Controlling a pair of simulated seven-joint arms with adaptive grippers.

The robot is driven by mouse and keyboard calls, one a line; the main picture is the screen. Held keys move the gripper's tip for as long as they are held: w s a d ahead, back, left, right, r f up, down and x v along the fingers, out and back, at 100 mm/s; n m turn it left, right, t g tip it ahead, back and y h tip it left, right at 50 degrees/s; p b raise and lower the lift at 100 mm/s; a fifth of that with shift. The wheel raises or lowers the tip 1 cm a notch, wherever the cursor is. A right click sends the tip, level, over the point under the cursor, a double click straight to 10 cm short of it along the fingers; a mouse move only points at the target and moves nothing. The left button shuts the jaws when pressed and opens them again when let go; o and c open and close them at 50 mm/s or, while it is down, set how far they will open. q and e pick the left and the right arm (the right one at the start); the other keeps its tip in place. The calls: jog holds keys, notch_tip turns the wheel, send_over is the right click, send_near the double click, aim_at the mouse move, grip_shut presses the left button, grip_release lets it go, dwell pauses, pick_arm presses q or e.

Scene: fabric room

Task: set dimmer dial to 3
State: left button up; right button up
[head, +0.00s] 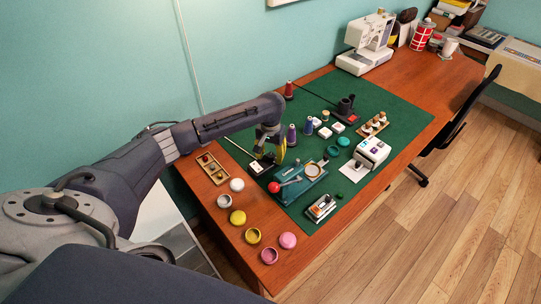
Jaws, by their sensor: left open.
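My left gripper (270,156) reaches in from the left and points down over the near left part of the green mat. It is open, and I see nothing between its fingers. A small black-and-white box (256,167) lies on the mat just left of and below the fingertips; it may be the dimmer, but its dial and numbers are too small to read. Another small unit with a pale top (321,208) sits at the mat's near edge. I cannot tell for sure which one carries the dimmer dial. My right gripper is not in view.
A teal press with a red ball knob (274,187) stands just beyond the gripper's near side. A white device (373,151), thread spools (291,134) and a wooden tray (212,168) are around. Round pots (253,235) line the near left. The green mat (395,107) has bare room at the back right.

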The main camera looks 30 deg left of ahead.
pick_arm(q)
grip_shut()
dwell(0.3)
dwell(0.3)
